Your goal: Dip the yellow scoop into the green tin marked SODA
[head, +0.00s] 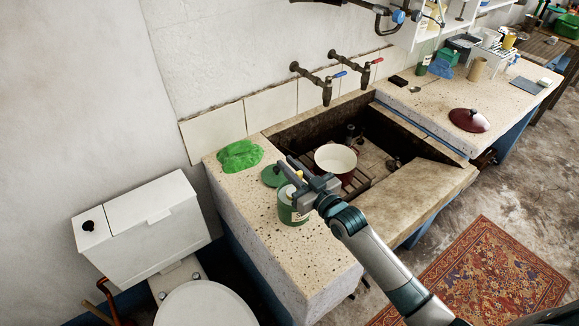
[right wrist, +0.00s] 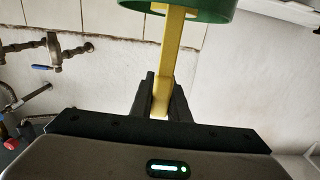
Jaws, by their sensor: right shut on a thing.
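The green tin (head: 290,214) stands on the left stone ledge of the trough, with a pale label low on its side; I cannot read the marking. My right gripper (head: 302,185) is over the tin and hides part of its top. In the right wrist view, this gripper (right wrist: 167,100) is shut on the yellow scoop (right wrist: 173,55) by its straight handle. The handle's far end meets a green rounded edge (right wrist: 210,10), apparently the tin. I cannot tell how deep the scoop's end sits. My left gripper is not in view.
A green lid (head: 272,176) lies behind the tin, and a green cloth (head: 240,155) lies further back. A cream-lined pot (head: 335,158) stands in the trough. Two wall taps (head: 325,85) hang above. A dark red lid (head: 469,120) lies on the right counter.

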